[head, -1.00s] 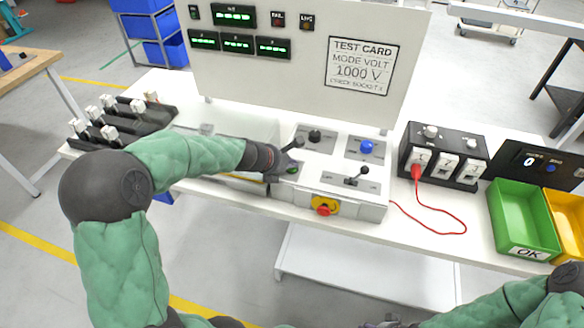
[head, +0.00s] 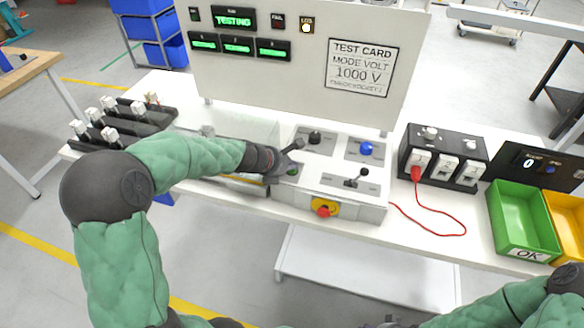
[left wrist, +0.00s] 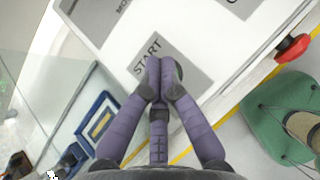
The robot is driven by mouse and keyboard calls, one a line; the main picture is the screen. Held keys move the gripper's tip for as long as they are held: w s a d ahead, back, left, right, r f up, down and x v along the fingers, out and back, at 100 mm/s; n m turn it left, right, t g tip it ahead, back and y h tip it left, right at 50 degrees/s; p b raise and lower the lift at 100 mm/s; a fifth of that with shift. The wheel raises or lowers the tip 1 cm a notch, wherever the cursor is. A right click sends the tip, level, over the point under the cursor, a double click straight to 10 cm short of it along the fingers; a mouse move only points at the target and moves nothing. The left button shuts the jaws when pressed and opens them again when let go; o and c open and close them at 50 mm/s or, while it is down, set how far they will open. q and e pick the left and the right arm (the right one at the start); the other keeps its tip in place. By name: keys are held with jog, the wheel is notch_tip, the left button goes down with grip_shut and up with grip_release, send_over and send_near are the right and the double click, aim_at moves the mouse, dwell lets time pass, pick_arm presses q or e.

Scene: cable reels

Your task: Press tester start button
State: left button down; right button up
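The tester (head: 330,185) stands on the white bench, and its upright panel display (head: 234,19) reads TESTING in green. The start button is green (head: 292,170) on the front left of the control box, partly covered by my left gripper (head: 284,162). In the left wrist view my left gripper (left wrist: 160,88) has its fingers together and empty over the START plate (left wrist: 148,55). The green button (left wrist: 178,70) shows just beside the fingertips; whether they touch it is hard to see. My right arm shows at the lower right, its fingers out of view.
A red emergency knob (head: 323,207) sits on the box front. A blue knob (head: 366,147) and black levers stand nearby. A socket box (head: 443,155) with a red cable, a green bin (head: 524,215) and a yellow bin (head: 570,222) are to the right.

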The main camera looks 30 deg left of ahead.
aim_at(291, 171)
pick_arm(q)
jog(key=shift+r+p, duration=0.3)
jog(key=shift+r, duration=0.2)
jog(key=shift+r, duration=0.1)
notch_tip(291, 171, up, 5)
jog(key=p, duration=0.5)
dwell(0.7)
